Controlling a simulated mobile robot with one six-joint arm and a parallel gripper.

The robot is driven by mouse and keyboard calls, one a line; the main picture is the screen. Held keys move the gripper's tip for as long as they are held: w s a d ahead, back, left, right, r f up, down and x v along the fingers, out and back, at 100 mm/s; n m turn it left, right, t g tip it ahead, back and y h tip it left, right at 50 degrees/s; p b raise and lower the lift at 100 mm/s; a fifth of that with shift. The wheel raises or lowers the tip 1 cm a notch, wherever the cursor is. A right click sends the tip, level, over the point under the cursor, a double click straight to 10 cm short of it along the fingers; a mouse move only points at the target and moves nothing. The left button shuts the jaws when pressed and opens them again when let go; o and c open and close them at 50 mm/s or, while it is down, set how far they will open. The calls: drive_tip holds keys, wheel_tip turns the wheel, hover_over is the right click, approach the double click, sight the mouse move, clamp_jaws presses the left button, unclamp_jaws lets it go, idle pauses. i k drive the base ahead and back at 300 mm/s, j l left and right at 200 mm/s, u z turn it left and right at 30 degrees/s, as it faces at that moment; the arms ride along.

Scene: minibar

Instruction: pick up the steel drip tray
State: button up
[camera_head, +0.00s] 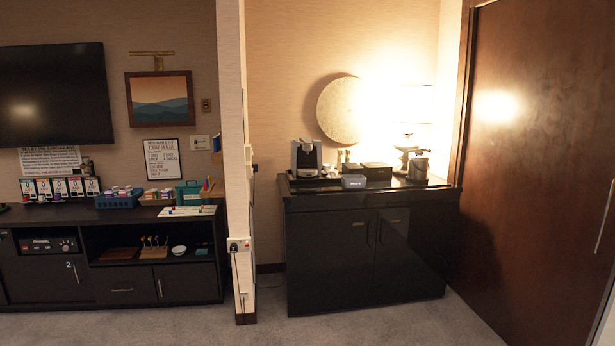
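A silver and black coffee machine (306,156) stands at the left end of a dark cabinet top (415,188). Something pale shows at the foot of the machine, but it is too small to tell whether it is the steel drip tray. I cannot make out the drip tray for certain anywhere in view. My gripper is not in view.
A small grey box (354,182), a black box (377,171) and a dark metallic container (418,167) stand on the cabinet. A bright lamp glows behind. A narrow wall (237,150) separates a cluttered left sideboard (130,283). Grey carpet (390,328) in front is clear.

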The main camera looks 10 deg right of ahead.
sight(305, 173)
drive_tip(key=i, duration=0.85)
drive_tip(key=i+z, duration=0.1)
drive_tip(key=i, duration=0.8)
drive_tip(key=i+j, duration=0.15)
drive_tip(key=i, duration=0.7)
drive_tip(key=i+j+z, duration=0.1)
drive_tip(key=i, duration=0.75)
drive_tip(key=i+j+z, duration=0.15)
drive_tip(key=i+z, duration=0.15)
drive_tip(key=i, duration=0.15)
drive_tip(key=i+j+z, duration=0.3)
drive_tip(key=i, duration=0.15)
drive_tip(key=i+j+z, duration=0.35)
drive_tip(key=i+l, duration=0.05)
drive_tip(key=i, duration=0.05)
